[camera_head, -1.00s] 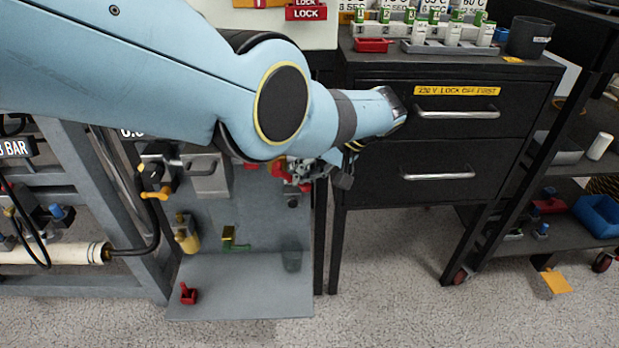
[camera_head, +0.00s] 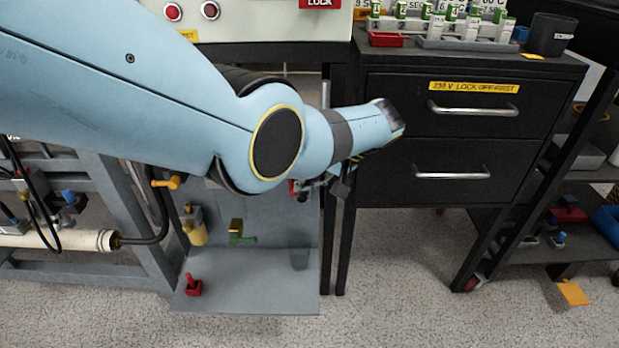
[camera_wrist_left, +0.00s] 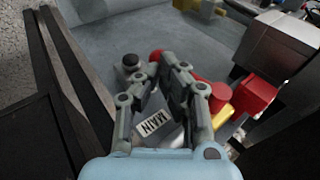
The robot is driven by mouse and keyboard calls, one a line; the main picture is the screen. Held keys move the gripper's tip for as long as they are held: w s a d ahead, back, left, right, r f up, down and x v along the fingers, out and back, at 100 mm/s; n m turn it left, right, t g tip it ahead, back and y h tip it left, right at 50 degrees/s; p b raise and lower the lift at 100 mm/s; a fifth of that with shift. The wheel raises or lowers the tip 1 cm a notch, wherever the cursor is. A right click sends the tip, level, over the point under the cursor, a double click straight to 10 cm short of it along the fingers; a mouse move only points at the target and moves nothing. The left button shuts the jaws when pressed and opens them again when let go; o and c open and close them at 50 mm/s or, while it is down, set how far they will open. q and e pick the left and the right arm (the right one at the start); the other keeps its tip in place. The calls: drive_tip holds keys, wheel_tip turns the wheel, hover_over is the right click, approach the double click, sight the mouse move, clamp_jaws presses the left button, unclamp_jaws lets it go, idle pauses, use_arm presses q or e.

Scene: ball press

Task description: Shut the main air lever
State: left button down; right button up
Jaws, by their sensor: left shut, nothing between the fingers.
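The main air lever (camera_wrist_left: 201,92) shows as a red handle in the left wrist view, beside a grey tag (camera_wrist_left: 152,124) that reads MAIN. My left gripper (camera_wrist_left: 160,78) is shut and empty. Its fingers lie over the red handle and hide part of it; I cannot tell whether they touch it. In the head view the left gripper (camera_head: 318,186) is small and dark, in front of the grey panel's right edge. Only a sliver of red (camera_head: 293,187) shows there, the rest being behind my arm. My right gripper is in neither view.
A grey panel (camera_head: 275,225) with a shelf carries a yellow padlock-like part (camera_head: 195,225), a green-handled valve (camera_head: 238,232) and a red piece (camera_head: 193,286). A black drawer cabinet (camera_head: 400,180) stands close to the right. Red and yellow parts (camera_wrist_left: 256,94) lie right of the fingers.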

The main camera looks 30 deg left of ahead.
use_arm(q)
drive_tip(key=shift+s+a+f, duration=0.25)
drive_tip(key=shift+a, duration=0.05)
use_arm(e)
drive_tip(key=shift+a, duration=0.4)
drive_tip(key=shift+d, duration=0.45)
